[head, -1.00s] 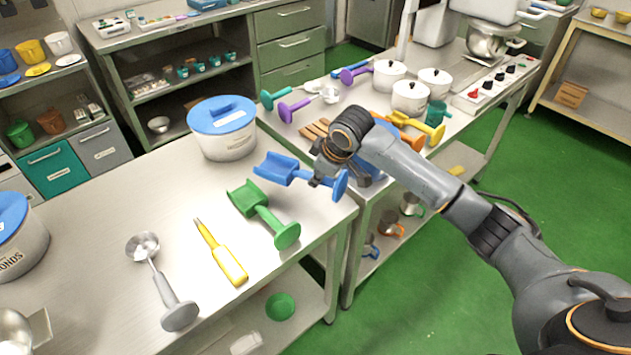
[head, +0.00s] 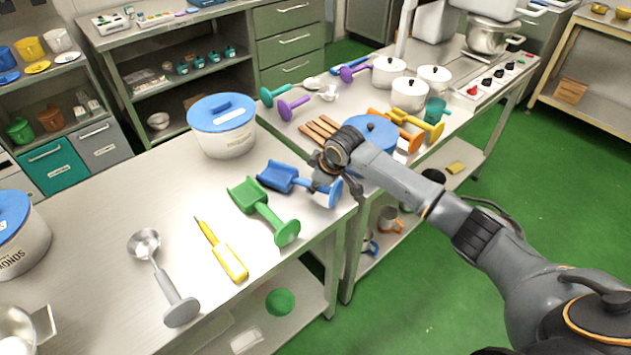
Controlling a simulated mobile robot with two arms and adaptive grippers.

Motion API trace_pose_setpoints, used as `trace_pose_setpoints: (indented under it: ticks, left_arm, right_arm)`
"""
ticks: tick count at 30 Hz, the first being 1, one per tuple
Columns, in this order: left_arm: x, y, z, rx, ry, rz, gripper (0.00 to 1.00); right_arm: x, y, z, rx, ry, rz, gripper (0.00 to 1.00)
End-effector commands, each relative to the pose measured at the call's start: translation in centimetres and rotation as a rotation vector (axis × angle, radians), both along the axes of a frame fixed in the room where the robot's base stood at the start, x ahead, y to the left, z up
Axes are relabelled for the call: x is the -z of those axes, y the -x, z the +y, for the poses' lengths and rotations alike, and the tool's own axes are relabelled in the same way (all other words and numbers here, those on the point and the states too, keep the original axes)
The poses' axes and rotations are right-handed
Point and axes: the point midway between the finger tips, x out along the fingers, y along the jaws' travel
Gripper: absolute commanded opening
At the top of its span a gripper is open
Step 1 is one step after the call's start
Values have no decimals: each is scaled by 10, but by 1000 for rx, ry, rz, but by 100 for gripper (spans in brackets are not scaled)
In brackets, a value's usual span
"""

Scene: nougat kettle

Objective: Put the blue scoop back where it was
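The blue scoop (head: 277,177) is at the right end of the near steel table, next to the green scoop (head: 264,211). Its scoop end points left and its round end disc is near the table's right edge. It seems to rest on the tabletop, though a small gap cannot be ruled out. My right gripper (head: 325,184) is over the handle and appears shut on it, with the fingers partly hiding the handle. My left gripper is out of view.
A yellow-handled tool (head: 228,260) and a grey ladle (head: 168,287) lie left of the green scoop. A blue-lidded tub (head: 225,140) stands behind. On the side table are a blue-lidded pot (head: 372,128), wooden utensils (head: 318,128) and white pots (head: 409,95).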

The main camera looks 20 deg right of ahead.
Motion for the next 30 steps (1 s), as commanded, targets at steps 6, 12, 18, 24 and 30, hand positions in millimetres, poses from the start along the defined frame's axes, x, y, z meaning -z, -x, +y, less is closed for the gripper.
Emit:
trace_pose_setpoints:
  ticks: [6, 12, 18, 24, 30]
  left_arm:
    - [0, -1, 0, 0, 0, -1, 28]
    - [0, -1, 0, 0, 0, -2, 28]
    - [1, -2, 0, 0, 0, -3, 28]
    - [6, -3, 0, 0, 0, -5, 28]
    - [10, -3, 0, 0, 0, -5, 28]
  right_arm:
    - [0, 0, 0, 0, 0, 0, 45]
    - [-1, 0, 0, 0, 0, 0, 45]
    - [-18, 7, -2, 0, -1, -2, 45]
    - [-55, 25, -8, -2, 1, -5, 45]
    - [-90, 42, -12, 0, 1, -4, 45]
